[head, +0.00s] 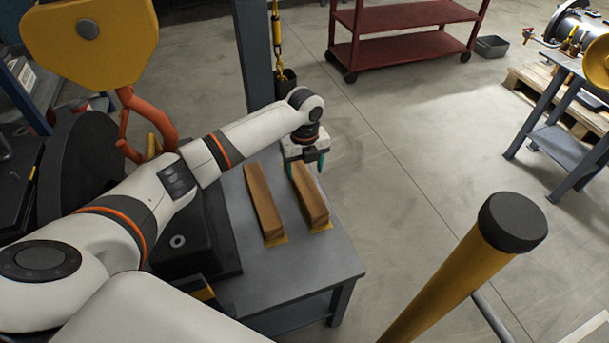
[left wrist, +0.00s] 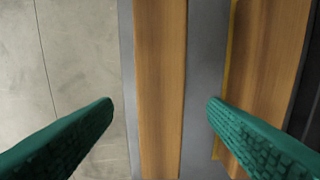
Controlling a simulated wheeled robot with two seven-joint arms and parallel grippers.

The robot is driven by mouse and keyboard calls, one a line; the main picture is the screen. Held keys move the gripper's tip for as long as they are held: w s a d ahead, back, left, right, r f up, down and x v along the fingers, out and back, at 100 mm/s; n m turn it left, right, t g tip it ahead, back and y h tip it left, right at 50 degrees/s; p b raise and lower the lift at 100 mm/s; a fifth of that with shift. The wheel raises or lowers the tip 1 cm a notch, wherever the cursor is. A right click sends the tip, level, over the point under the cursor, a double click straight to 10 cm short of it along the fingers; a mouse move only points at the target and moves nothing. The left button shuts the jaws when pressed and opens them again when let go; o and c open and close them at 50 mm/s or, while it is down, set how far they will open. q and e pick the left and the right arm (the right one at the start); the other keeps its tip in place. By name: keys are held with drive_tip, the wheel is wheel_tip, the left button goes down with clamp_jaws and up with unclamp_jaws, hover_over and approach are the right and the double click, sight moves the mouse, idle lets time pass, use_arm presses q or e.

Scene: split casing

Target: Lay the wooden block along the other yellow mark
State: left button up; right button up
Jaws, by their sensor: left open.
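Two wooden blocks lie side by side on a grey bench. The right block (head: 310,197) is near the bench's right edge, with a yellow mark (head: 322,226) showing at its near end. The left block (head: 263,203) has another yellow mark (head: 276,241) at its near end. My left gripper (head: 304,168) is open at the far end of the right block. In the left wrist view, that block (left wrist: 160,60) runs between the open fingers, with a gap on each side. The other block (left wrist: 268,65) lies to the right, a yellow strip (left wrist: 228,60) along its edge.
The grey bench top (head: 290,275) is clear at its near side. A black casing part (head: 200,240) stands left of the blocks. A blue-grey post (head: 254,55) rises behind the bench. A yellow pole with a black cap (head: 455,270) stands at the right front.

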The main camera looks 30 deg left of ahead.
sight(305, 181)
use_arm(q)
wheel_tip(305, 181, up, 7)
drive_tip(key=p, duration=0.1)
drive_tip(key=shift+f, duration=0.2)
use_arm(e)
drive_tip(key=shift+x, duration=2.55)
drive_tip(key=shift+s+a, duration=0.1)
